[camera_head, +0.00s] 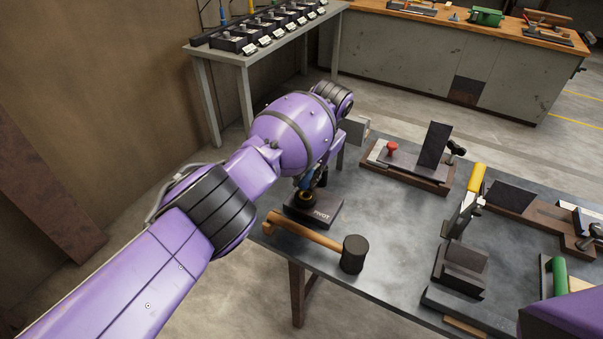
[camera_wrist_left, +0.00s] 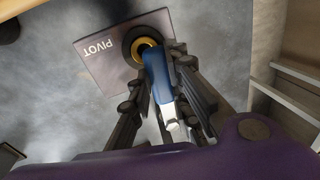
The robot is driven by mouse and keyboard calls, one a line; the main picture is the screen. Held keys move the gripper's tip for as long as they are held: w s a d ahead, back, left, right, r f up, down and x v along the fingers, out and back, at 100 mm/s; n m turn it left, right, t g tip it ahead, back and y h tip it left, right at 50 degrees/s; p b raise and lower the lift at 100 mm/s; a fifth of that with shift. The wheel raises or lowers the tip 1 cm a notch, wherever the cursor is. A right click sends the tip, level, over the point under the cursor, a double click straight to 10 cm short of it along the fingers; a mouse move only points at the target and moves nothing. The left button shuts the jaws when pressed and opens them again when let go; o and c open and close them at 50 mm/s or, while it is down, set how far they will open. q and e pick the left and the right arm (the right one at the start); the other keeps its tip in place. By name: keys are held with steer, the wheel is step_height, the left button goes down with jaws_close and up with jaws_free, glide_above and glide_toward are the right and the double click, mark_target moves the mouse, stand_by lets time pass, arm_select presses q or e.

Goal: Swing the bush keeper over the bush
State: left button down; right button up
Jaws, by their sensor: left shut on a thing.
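The dark plate marked PIVOT (camera_head: 316,212) lies at the left end of the steel table. It also shows in the left wrist view (camera_wrist_left: 97,52), with a black round boss and a brass-coloured bush (camera_wrist_left: 146,46) on it. A blue piece with a white end (camera_wrist_left: 158,76), seemingly the bush keeper, reaches from the bush between my left fingers. My left gripper (camera_wrist_left: 163,82) is shut on this blue piece, just above the plate. In the head view my left gripper (camera_head: 311,182) is partly hidden by its wrist. My right gripper is out of view.
A wooden-handled mallet (camera_head: 350,254) lies just in front of the plate. A fixture with a red knob (camera_head: 392,149), a yellow-handled clamp (camera_head: 468,205) and a dark block (camera_head: 460,268) stand farther right. The middle of the table (camera_head: 385,215) is clear.

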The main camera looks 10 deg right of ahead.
arm_select(q)
steer(key=shift+s+d+f+n, duration=0.1)
steer(key=shift+s+d+n, duration=0.25)
steer(key=shift+n, duration=0.15)
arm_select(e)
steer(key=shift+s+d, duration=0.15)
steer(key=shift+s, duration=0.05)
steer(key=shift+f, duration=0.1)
arm_select(q)
steer(key=c, duration=1.6)
jaws_free()
steer(key=shift+c, duration=0.2)
steer(key=shift+r, duration=0.2)
step_height(320, 180, up, 12)
steer(key=s+d, duration=0.1)
steer(key=shift+s+d+f, duration=0.25)
steer(key=shift+d, duration=0.1)
steer(key=shift+f, duration=0.1)
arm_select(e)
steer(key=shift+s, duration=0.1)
